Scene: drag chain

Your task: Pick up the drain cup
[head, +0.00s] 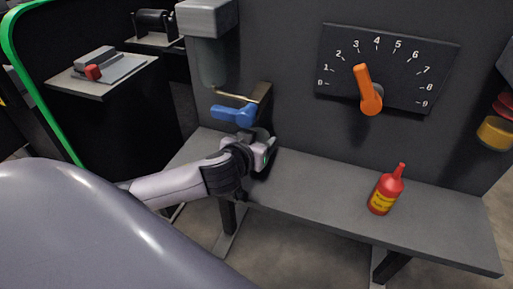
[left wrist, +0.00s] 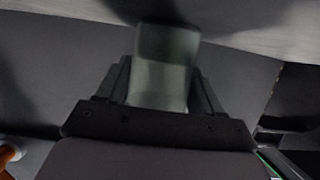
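In the left wrist view, a translucent grey-green cup (left wrist: 163,65), which looks like the drain cup, stands between the two fingers of my left gripper (left wrist: 163,88). No clear gap shows between the fingers and the cup's sides, but I cannot tell whether they press on it. In the head view my left gripper (head: 262,147) is low over the left part of the grey bench (head: 330,190), below a blue handle (head: 232,114). The cup is mostly hidden there by the gripper. My right gripper is not in view.
A translucent bowl (head: 212,63) hangs under a grey housing (head: 207,17) above the blue handle. A red bottle (head: 386,190) stands on the bench at the right. An orange dial pointer (head: 368,90) sticks out from the wall panel. The middle of the bench is clear.

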